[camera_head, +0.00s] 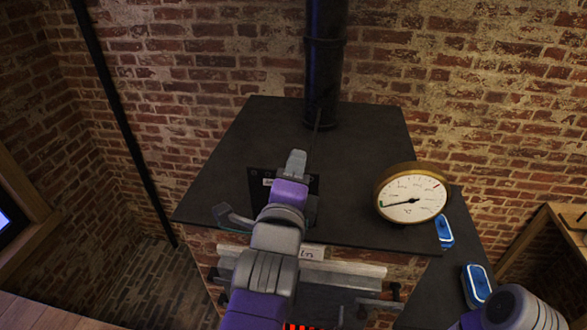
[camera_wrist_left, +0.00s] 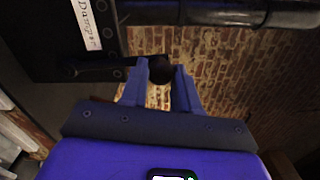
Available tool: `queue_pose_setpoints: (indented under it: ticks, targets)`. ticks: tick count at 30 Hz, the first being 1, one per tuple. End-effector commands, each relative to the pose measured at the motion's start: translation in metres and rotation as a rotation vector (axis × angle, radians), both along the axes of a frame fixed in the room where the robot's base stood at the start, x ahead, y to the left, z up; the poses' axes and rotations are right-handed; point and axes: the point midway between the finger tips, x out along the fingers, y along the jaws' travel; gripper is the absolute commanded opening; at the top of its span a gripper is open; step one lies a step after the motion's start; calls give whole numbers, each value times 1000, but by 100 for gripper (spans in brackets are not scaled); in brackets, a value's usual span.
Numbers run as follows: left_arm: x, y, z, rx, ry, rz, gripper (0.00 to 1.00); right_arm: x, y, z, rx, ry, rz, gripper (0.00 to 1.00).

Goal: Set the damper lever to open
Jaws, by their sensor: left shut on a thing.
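The damper plate (camera_head: 313,185) is a dark plate on the black stove top, mostly hidden behind my left arm in the head view. In the left wrist view the plate (camera_wrist_left: 60,45) carries a white label reading "Damper" (camera_wrist_left: 88,24). The damper lever's dark round knob (camera_wrist_left: 160,70) sits between the two fingers of my left gripper (camera_wrist_left: 162,82), which is shut on it. In the head view my left gripper (camera_head: 295,163) reaches over the plate and hides the knob. Lever position marks are not readable. An arm link of mine shows at the lower right; its gripper is not seen.
A round brass gauge (camera_head: 412,195) stands at the right of the stove top (camera_head: 225,180). A black flue pipe (camera_head: 325,70) rises behind my left gripper. Blue objects (camera_head: 444,231) lie at the right. A metal rail (camera_head: 345,268) runs along the stove front.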

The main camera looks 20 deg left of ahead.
Motion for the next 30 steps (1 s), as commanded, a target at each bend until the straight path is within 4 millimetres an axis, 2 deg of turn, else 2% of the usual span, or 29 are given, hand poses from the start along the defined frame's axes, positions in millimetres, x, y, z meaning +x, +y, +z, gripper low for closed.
queue_pose_setpoints:
  ticks: [2,3,8,16,19,30]
  targets:
    - [0,-1,0,5,1,-3,0,0,0,0,0,0,0,56]
    - [0,-1,0,5,1,-3,34,0,0,0,0,0,0,56]
    - [0,-1,0,4,1,-2,56,0,0,0,0,0,0,56]
    - [-1,-1,0,2,0,-1,56,0,0,0,0,0,0,56]
    - [-6,-2,0,3,-1,-2,56,0,0,-2,0,0,0,56]
    - [-62,-10,-1,4,-3,-4,56,0,0,-15,0,0,0,56]
